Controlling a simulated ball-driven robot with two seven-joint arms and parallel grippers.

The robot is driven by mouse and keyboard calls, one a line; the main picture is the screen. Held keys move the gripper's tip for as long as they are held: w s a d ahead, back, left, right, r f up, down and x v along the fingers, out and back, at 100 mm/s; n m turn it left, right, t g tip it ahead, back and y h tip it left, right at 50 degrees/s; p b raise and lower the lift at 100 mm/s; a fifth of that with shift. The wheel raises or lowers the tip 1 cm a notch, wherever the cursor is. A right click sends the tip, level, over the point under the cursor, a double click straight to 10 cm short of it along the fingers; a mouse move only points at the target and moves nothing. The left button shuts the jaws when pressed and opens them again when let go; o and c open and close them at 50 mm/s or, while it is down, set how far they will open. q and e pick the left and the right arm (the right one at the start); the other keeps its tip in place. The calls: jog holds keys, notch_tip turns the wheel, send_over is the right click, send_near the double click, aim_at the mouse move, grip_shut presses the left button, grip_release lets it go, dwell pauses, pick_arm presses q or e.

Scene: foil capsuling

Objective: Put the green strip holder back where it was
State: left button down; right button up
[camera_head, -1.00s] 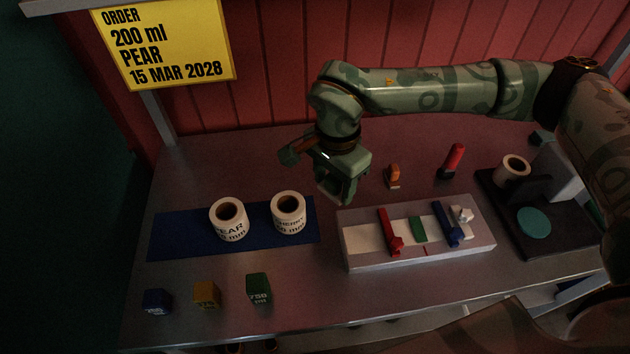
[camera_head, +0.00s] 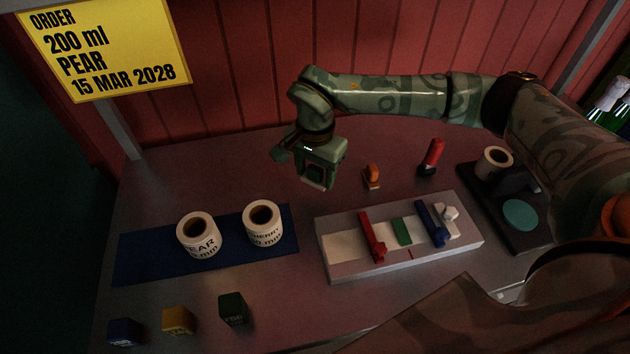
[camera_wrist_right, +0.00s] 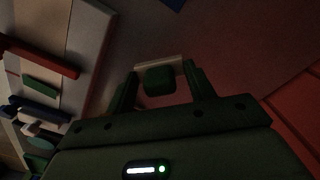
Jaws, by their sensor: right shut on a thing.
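My right gripper (camera_head: 318,183) hangs above the table behind the grey tray, left of the orange piece. In the right wrist view, a green block with a pale strip, which I take for the green strip holder (camera_wrist_right: 160,80), sits between its fingers. The gripper is shut on it. In the head view the held piece is mostly hidden and dark. My left gripper is not in view.
The grey tray (camera_head: 344,270) carries red (camera_head: 371,240), green (camera_head: 402,231), blue and white pieces. Orange (camera_head: 372,177) and red (camera_head: 433,156) pieces stand behind it. Two label rolls stand on the blue mat (camera_head: 140,262). Several small blocks, including a green one (camera_head: 232,308), line the front.

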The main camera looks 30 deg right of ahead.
aim_at(316, 181)
jog(key=shift+w+d+f, duration=0.1)
jog(key=shift+w+f, duration=0.05)
jog(key=shift+f, duration=0.15)
jog(key=f, duration=0.2)
jog(key=f+b, duration=0.1)
jog(key=shift+w+d+f, duration=0.2)
jog(key=shift+w+f, duration=0.05)
jog(key=shift+f, duration=0.15)
jog(key=o, duration=1)
jog(key=shift+c, duration=0.2)
notch_tip(316, 181, up, 12)
jog(key=shift+r+p, duration=0.1)
jog(key=shift+p, duration=1)
